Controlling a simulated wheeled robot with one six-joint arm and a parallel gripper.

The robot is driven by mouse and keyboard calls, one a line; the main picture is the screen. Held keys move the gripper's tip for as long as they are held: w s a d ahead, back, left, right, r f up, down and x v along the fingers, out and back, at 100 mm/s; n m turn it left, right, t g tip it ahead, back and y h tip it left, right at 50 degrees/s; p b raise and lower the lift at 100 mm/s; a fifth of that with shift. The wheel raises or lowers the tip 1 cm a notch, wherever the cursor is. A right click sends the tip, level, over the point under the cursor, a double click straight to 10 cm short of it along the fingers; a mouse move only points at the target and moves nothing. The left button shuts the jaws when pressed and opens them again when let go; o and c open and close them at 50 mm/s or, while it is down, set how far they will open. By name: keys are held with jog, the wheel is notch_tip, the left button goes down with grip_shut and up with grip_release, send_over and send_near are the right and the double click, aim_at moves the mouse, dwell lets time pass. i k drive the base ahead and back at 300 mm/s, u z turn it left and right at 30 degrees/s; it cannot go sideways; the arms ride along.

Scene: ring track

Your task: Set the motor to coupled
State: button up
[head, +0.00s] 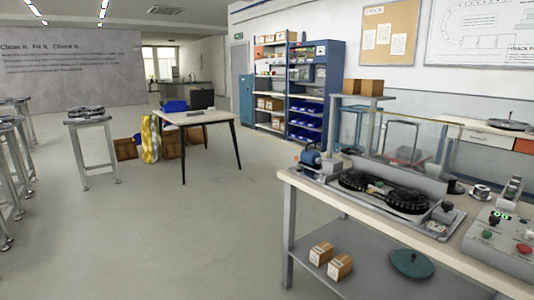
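A blue motor-like unit (311,158) sits at the left end of the workbench (340,195) on the right. Whether it is coupled cannot be made out at this size. A control box (500,240) with a green lit display, a green button and a red button stands at the bench's right end. My gripper is not in view.
Two small cartons (340,267) and a green round plate (412,263) lie on the bench's lower shelf. A desk (205,117) stands mid-room, with shelving (316,90) behind. The grey floor (170,230) between is clear.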

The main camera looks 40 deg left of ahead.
aim_at(310, 159)
jog(key=u, duration=1.6)
jog(key=i, duration=3.35)
jog(key=z, duration=0.35)
